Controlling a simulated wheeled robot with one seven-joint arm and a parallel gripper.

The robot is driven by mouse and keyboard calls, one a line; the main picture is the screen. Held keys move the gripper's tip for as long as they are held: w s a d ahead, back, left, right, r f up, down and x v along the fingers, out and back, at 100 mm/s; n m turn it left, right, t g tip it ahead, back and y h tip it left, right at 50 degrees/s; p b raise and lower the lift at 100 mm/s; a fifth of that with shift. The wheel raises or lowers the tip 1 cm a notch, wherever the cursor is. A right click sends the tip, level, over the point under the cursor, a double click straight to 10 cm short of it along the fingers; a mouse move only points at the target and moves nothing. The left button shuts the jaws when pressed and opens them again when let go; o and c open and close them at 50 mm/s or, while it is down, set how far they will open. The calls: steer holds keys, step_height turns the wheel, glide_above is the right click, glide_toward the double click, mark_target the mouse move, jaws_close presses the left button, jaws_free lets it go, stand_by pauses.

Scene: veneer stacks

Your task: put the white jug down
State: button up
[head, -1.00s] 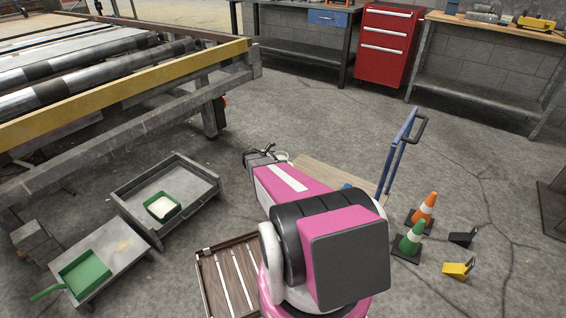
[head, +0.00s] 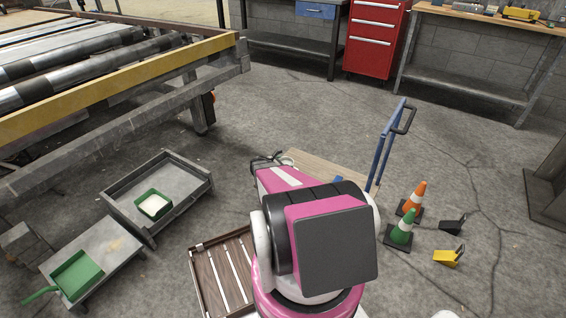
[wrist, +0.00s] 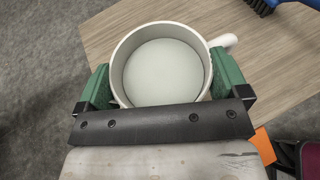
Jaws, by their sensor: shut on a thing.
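The white jug (wrist: 165,65) sits between the two green fingers of my gripper (wrist: 165,88) in the wrist view, its open top facing the camera and its handle at the right. The gripper is shut on it. The wooden deck of a blue-handled trolley (wrist: 265,65) shows behind and beneath the jug; I cannot tell whether they touch. In the head view my gripper (head: 267,161) is at the far left edge of the deck (head: 325,170), and only a sliver of the jug (head: 288,159) shows beside it.
A brush with dark bristles (wrist: 262,6) lies on the deck. Cones (head: 402,232) stand right of the trolley. A grey tray cart (head: 185,200) holding a green container, a green dustpan (head: 77,275) and a slatted wooden crate (head: 222,270) are at left. Open floor lies beyond.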

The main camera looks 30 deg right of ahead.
steer(key=shift+f, duration=0.9)
steer(key=shift+f, duration=0.15)
steer(key=o, duration=1.2)
steer(key=shift+c, duration=0.2)
